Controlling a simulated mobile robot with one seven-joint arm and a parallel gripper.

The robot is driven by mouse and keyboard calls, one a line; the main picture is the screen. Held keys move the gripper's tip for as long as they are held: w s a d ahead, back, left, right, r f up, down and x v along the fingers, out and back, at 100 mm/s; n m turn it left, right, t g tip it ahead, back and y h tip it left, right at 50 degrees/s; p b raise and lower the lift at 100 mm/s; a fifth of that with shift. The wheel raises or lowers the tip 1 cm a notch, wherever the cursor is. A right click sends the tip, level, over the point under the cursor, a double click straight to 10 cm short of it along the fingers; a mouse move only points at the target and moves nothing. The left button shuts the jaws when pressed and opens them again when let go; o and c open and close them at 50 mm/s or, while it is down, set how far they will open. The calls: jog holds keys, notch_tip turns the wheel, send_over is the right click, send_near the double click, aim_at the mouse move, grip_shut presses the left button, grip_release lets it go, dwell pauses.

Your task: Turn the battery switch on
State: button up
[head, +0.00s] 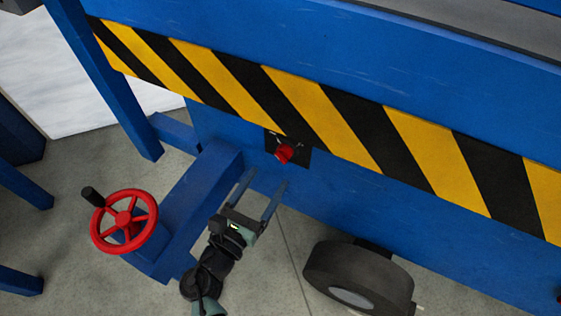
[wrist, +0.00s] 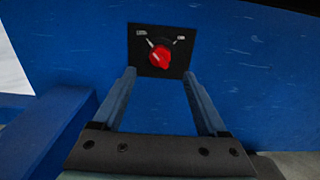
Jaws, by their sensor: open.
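The battery switch is a red rotary knob (head: 283,154) on a small black plate (head: 302,157), set in the blue panel below the striped band. The label text is too small to read. My gripper (head: 266,178) is open and empty, its two fingers pointing at the plate. In the wrist view the fingertips (wrist: 158,73) lie on either side below the knob, apart from it.
A red handwheel (head: 124,221) with a black handle stands at the left by a blue beam (head: 190,205). A dark wheel (head: 358,277) is on the floor at the lower right. A yellow and black striped band (head: 300,105) runs above the switch. The blue panel around the plate is clear.

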aim_at(280, 160)
jog(key=b+x, duration=0.1)
jog(key=x, duration=0.6)
jog(key=shift+b, duration=0.3)
grip_shut()
